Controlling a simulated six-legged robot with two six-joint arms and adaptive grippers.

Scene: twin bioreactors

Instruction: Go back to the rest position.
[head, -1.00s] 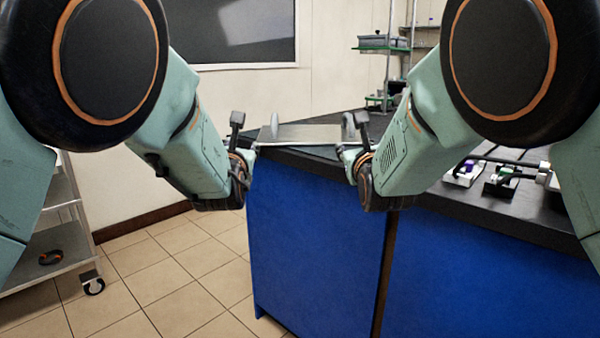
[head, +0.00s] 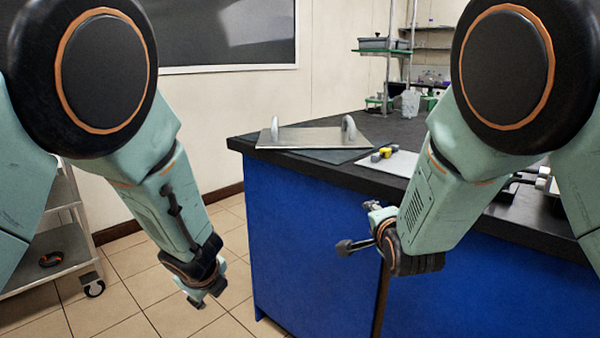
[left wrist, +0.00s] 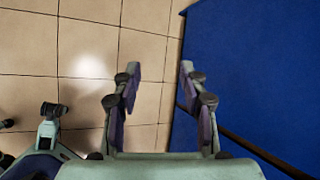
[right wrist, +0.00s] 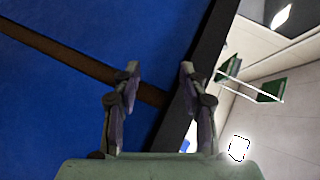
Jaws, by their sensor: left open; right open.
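My left gripper (head: 203,297) hangs low over the floor, left of the blue bench. In the left wrist view its fingers (left wrist: 160,90) are apart with nothing between them. My right gripper (head: 372,207) is in front of the blue bench side, below the worktop edge. In the right wrist view its fingers (right wrist: 158,85) are apart and empty. A flat metal tray (head: 312,137) with two upright grey handles lies on the dark worktop, apart from both grippers.
The bench's dark worktop (head: 400,130) overhangs its blue side (head: 310,240). A yellow and black item (head: 383,154) lies near the tray. A shelf cart (head: 50,240) stands at left. Tiled floor (head: 130,290) left of the bench is clear.

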